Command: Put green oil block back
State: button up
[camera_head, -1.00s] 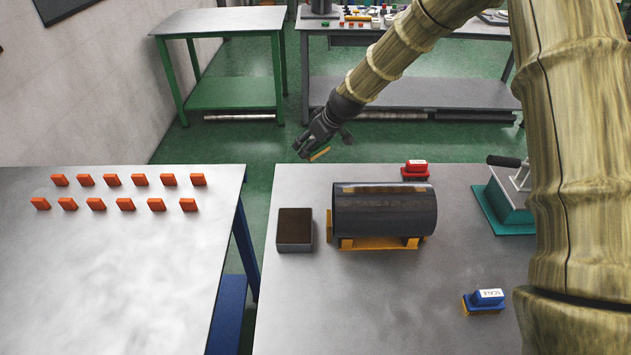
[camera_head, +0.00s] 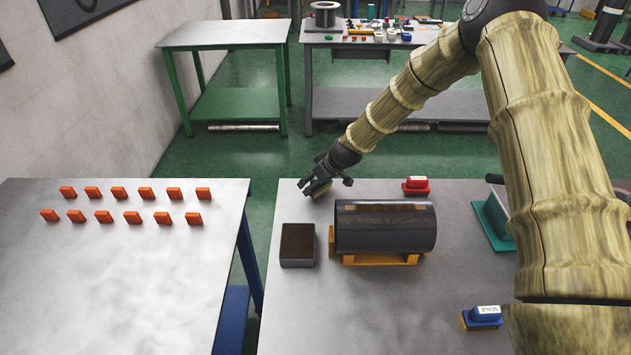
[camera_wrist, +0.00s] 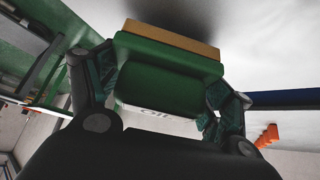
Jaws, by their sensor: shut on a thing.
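The green oil block (camera_wrist: 165,72) is held between the fingers of my gripper (camera_wrist: 165,90) in the wrist view. It has a tan layer on its outer end, and part of a white label with dark letters shows on it. In the head view my gripper (camera_head: 316,187) is near the back left corner of the right table, with the green and tan block (camera_head: 320,188) small and partly hidden in it. The gripper is behind the dark square block and the cylinder. I cannot tell whether the block touches the table.
A dark cylinder (camera_head: 385,228) rests on an orange cradle (camera_head: 378,259). A dark square block (camera_head: 298,245) stands left of it. A red block (camera_head: 416,185) is behind, and a blue SCALE block (camera_head: 484,316) is in front. Orange pieces (camera_head: 132,217) line the left table (camera_head: 110,290).

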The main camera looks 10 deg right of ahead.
jog(key=shift+f, duration=0.45)
jog(key=shift+f, duration=0.1)
jog(key=o, duration=1)
jog(key=shift+c, duration=0.2)
jog(key=b+v, duration=0.3)
jog(key=v, duration=0.9)
